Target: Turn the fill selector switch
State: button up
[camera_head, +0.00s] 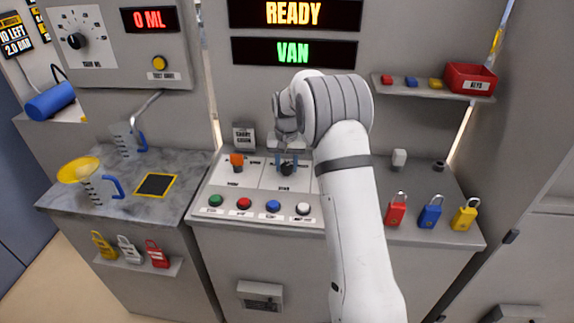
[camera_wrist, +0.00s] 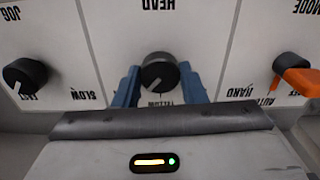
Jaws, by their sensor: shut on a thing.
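A black round selector knob (camera_wrist: 158,72) with a pale pointer line sits in the middle of the wrist view; its panel lettering is upside down and includes HEAD. The pointer line slants toward the lower left there. My gripper (camera_wrist: 160,88) is shut on this knob, with one blue finger at each side. In the head view my gripper (camera_head: 287,165) reaches down to the same knob (camera_head: 286,169) on the sloped white panel, and my wrist partly hides it. I cannot read a fill label on this knob.
An orange-handled switch (camera_head: 236,159) stands left of the knob, and a row of push buttons including a blue one (camera_head: 273,206) lies in front. In the wrist view another black knob (camera_wrist: 25,76) sits at left. A display (camera_head: 293,53) reads VAN. Padlocks (camera_head: 430,213) stand at right.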

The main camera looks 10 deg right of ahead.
aim_at(287, 166)
jog(key=shift+m, duration=0.5)
jog(key=o, duration=1)
notch_tip(287, 166, up, 8)
jog(key=shift+f+b, duration=0.1)
jog(key=shift+b, duration=0.3)
